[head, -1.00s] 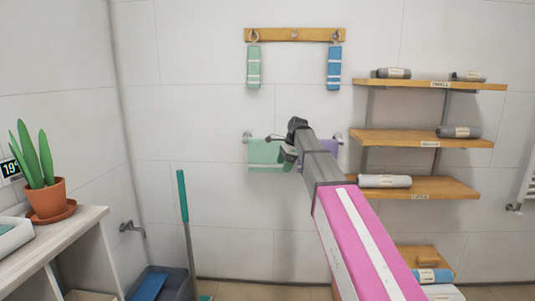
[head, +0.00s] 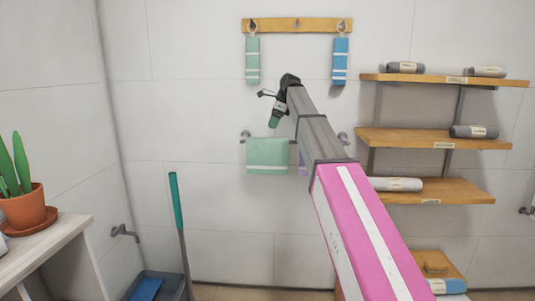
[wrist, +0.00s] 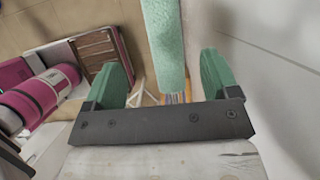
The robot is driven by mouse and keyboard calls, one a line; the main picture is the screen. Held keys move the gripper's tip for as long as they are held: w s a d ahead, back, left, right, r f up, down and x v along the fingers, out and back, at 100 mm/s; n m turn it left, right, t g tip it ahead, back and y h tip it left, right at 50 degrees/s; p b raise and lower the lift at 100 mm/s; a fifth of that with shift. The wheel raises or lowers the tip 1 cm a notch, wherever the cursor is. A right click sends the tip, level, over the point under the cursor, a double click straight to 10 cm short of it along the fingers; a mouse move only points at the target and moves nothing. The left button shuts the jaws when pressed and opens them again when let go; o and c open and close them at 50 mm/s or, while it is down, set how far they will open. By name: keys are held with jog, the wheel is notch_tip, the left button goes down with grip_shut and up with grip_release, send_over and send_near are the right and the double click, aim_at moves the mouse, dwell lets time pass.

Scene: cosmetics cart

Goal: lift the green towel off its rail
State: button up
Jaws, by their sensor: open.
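The green towel (head: 267,152) with a pale stripe near its lower edge hangs over a wall rail (head: 245,135). A purple towel (head: 302,162) hangs to its right, mostly hidden by my arm. My gripper (head: 275,119) appears just above the green towel in the head view, pointing down. In the wrist view my gripper (wrist: 168,76) is open, its two green fingers apart. A green towel strip (wrist: 163,40) shows between and beyond the fingers, apparently the railed towel from above. I see no finger touching it.
Above, a wooden hook board (head: 297,24) holds a smaller green towel (head: 252,62) and a blue one (head: 340,61). Wooden shelves (head: 440,139) with rolled towels stand right. A mop (head: 178,220) and bucket (head: 165,284) stand lower left, beside a plant (head: 22,200) on a counter.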

aim_at(268, 138)
jog(key=x, duration=0.4)
jog(key=shift+f, duration=0.3)
jog(key=shift+w+x, duration=0.1)
jog(key=shift+x, duration=1.35)
jog(key=shift+w+x, duration=0.15)
jog(key=shift+x, duration=1.3)
jog(key=shift+d+f, duration=0.15)
jog(key=shift+f, duration=0.1)
jog(key=c, duration=1.3)
